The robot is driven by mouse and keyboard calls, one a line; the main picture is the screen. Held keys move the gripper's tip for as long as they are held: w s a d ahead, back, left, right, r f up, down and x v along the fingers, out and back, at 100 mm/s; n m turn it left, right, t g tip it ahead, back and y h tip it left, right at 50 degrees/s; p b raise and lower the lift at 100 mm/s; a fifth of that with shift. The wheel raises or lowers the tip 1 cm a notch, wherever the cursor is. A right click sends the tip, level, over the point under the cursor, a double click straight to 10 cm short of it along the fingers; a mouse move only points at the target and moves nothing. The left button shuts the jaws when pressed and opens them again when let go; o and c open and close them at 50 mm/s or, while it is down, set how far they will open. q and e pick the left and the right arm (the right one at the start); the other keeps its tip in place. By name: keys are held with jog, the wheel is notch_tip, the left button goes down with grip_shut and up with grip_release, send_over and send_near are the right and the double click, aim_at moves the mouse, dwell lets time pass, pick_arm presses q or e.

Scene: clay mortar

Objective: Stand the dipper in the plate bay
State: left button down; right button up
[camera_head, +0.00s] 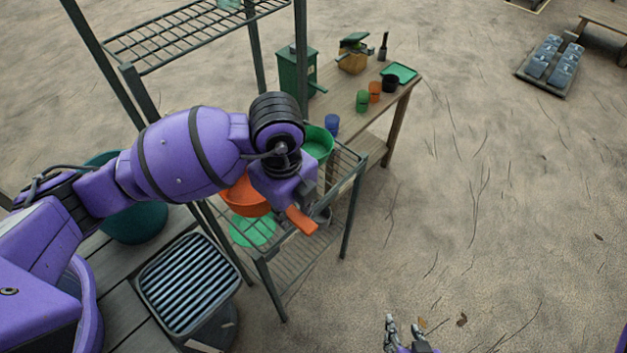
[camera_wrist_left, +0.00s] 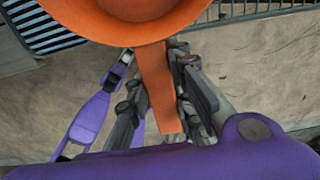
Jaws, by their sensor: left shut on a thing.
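The orange dipper has a round bowl (camera_head: 243,197) and a flat straight handle (camera_head: 301,219). My left gripper (camera_head: 300,197) is shut on the handle and holds the dipper over the wire rack. In the left wrist view the handle (camera_wrist_left: 155,90) lies between the grey fingers of the left gripper (camera_wrist_left: 162,80). The bowl is at the top, cut off by the frame edge. My right gripper (camera_head: 405,334) is at the bottom of the head view, its fingers apart and empty. A green disc (camera_head: 253,231) lies below the dipper. I cannot tell which part is the plate bay.
The metal rack (camera_head: 355,195) has upright posts and an upper shelf (camera_head: 180,35). It holds a green bowl (camera_head: 318,143). A ribbed tray (camera_head: 188,280) and teal tub (camera_head: 135,222) are at left. A wooden table (camera_head: 408,87) holds cups. Ground at right is open.

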pick_arm(q)
jog(key=w+f, duration=0.1)
jog(key=a+f, duration=0.1)
jog(key=w+f, duration=0.1)
jog(key=f, duration=0.1)
jog(key=shift+w+a+f, duration=0.1)
jog(key=shift+w+a, duration=0.15)
jog(key=shift+w, duration=0.1)
jog(key=shift+w+f+b, duration=0.1)
jog(key=shift+f+b, duration=0.2)
jog(key=shift+f, duration=1.3)
jog(key=shift+f, duration=0.15)
jog(key=c, duration=1.6)
grip_release()
jog(key=shift+o, duration=0.2)
notch_tip(320, 180, up, 12)
jog(key=shift+r+p, duration=0.15)
jog(key=shift+p, duration=0.35)
